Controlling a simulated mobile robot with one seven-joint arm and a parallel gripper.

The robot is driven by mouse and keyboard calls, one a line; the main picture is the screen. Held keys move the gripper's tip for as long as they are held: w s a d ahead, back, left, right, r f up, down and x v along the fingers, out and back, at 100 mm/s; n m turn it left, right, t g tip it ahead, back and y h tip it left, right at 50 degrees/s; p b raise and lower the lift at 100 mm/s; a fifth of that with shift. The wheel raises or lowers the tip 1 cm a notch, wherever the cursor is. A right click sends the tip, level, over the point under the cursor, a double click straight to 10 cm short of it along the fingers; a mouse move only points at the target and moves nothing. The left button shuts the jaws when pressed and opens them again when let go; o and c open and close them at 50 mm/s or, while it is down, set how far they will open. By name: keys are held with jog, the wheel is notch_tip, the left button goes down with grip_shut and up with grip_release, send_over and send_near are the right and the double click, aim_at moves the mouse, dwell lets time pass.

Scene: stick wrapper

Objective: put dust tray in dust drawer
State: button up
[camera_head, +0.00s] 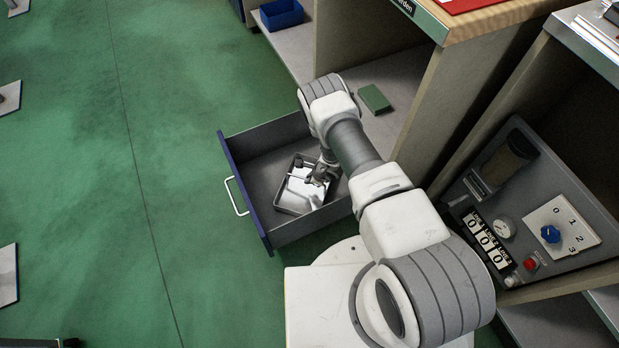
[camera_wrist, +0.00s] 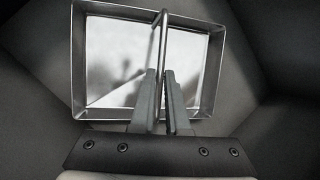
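The dust tray (camera_head: 297,193) is a shallow rectangular metal tray with a pale, shiny inside and a thin bar handle across it. In the head view it is inside the pulled-out dust drawer (camera_head: 262,165), near the front right part. I cannot tell whether it touches the drawer floor. My gripper (camera_head: 318,174) points down into the drawer, partly hiding the tray. In the wrist view the tray (camera_wrist: 115,62) lies ahead, and the two fingers of my gripper (camera_wrist: 162,88) are close together on either side of its handle bar.
The drawer has grey walls, a blue front and a white handle (camera_head: 237,196) over the green floor. A small green box (camera_head: 375,99) lies on the shelf behind. A blue bin (camera_head: 281,14) stands farther back. A control panel with a blue knob (camera_head: 550,234) is at right.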

jog(key=o, duration=0.4)
